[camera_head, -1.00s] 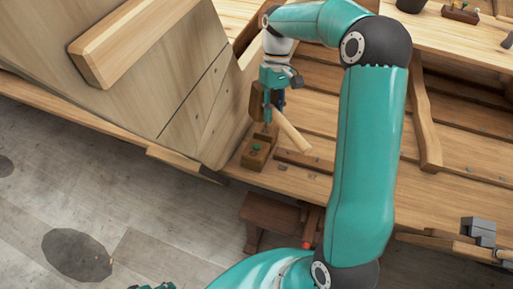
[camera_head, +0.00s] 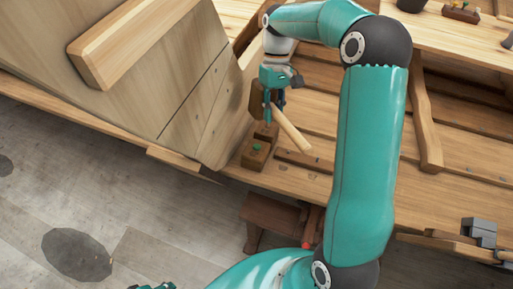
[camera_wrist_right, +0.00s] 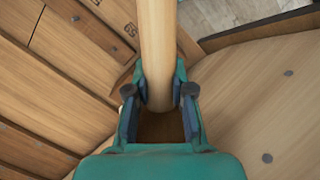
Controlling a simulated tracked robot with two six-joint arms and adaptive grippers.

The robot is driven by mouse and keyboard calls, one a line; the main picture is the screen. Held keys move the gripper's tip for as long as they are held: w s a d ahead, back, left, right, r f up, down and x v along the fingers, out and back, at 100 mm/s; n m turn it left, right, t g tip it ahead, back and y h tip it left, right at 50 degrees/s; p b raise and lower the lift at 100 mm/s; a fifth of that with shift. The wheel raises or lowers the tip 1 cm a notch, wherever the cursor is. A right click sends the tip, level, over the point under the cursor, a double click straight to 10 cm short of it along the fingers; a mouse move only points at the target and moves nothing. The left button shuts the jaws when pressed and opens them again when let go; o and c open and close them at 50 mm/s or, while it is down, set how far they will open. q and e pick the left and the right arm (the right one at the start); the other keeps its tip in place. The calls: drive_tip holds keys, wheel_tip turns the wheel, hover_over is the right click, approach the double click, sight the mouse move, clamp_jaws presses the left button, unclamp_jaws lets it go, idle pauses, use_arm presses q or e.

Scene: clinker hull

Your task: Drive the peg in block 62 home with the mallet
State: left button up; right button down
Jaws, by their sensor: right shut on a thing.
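My right gripper (camera_head: 272,104) is shut on the pale round handle of the mallet (camera_head: 291,130). The mallet's brown head (camera_head: 257,100) is on the left side of the gripper, partly hidden by it. A wooden block with a green-topped peg (camera_head: 256,149) stands on the planking just below the mallet in the head view; its number is not readable. The mallet is apart from the peg in the picture. In the right wrist view the handle (camera_wrist_right: 158,50) runs between the two fingers. A teal bit of my left gripper (camera_head: 152,287) shows at the bottom edge.
A large plank panel (camera_head: 190,85) with a thick wooden bar stands close left of the mallet. A curved wooden rib (camera_head: 427,120) crosses the planking on the right. Below lie a brown wooden stool (camera_head: 272,217) and open grey floor. Grey blocks (camera_head: 480,230) sit at lower right.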

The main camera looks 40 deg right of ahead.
drive_tip(key=shift+s+p+v, duration=0.2)
drive_tip(key=shift+p+v, duration=1.15)
drive_tip(key=shift+p, duration=0.05)
drive_tip(key=shift+s+p+v, duration=0.2)
drive_tip(key=shift+p+v, duration=1.1)
drive_tip(key=shift+p, duration=0.05)
drive_tip(key=shift+w+a, duration=0.1)
